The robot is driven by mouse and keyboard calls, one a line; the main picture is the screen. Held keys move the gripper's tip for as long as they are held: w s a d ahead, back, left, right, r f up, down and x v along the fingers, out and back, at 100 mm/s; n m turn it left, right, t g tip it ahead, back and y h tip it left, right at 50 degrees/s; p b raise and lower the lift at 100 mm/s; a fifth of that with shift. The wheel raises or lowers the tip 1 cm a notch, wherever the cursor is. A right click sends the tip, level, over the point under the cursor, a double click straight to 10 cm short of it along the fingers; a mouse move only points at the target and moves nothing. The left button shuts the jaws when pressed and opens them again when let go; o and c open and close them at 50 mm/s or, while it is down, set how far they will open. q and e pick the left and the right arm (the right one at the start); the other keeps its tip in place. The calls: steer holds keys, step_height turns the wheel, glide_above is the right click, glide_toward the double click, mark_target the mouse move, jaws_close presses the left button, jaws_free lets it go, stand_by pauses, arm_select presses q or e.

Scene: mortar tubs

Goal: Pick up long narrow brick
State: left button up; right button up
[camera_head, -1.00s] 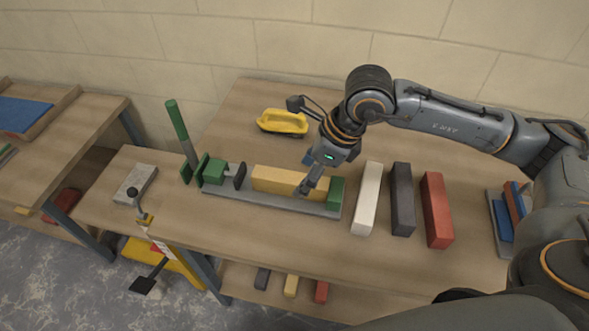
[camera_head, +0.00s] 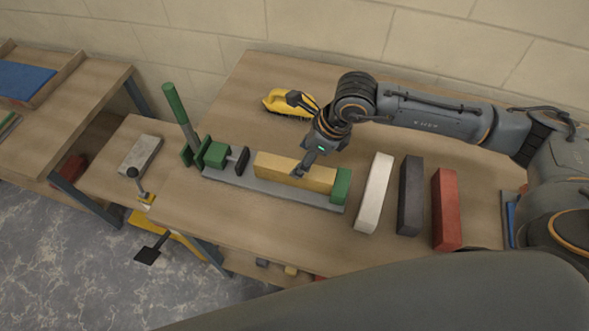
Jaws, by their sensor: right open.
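A long yellow brick (camera_head: 275,168) lies in a grey clamp rail (camera_head: 245,186) on the workbench, between a dark jaw on the left and a green end block (camera_head: 341,184) on the right. My right gripper (camera_head: 299,171) is open and points down at the right half of the yellow brick. Its fingertips overlap the brick's upper edge in the picture; I cannot tell whether they touch it. White (camera_head: 374,192), dark grey (camera_head: 410,195) and red (camera_head: 446,208) long bricks lie side by side to the right. My left gripper is not in view.
A green lever (camera_head: 178,108) stands up at the clamp's left end. A yellow brush (camera_head: 283,103) lies behind the clamp. A grey block (camera_head: 141,154) lies on the lower surface at left. A large grey part of my body covers the bottom right.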

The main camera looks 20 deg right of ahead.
steer(key=shift+a+f, duration=0.1)
steer(key=shift+f, duration=0.15)
steer(key=x, duration=0.1)
steer(key=p+x, duration=0.1)
steer(key=x, duration=0.1)
steer(key=p+x, duration=0.1)
steer(key=shift+s+a+f, duration=0.15)
steer(key=shift+s, duration=0.1)
steer(key=shift+f, duration=0.2)
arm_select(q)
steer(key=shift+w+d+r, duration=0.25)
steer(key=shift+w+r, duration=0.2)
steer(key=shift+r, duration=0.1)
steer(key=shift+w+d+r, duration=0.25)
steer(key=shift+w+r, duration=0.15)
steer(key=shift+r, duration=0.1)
arm_select(e)
steer(key=c, duration=0.6)
jaws_close()
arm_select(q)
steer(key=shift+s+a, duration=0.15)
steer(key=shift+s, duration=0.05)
arm_select(e)
steer(key=shift+w+r, duration=0.1)
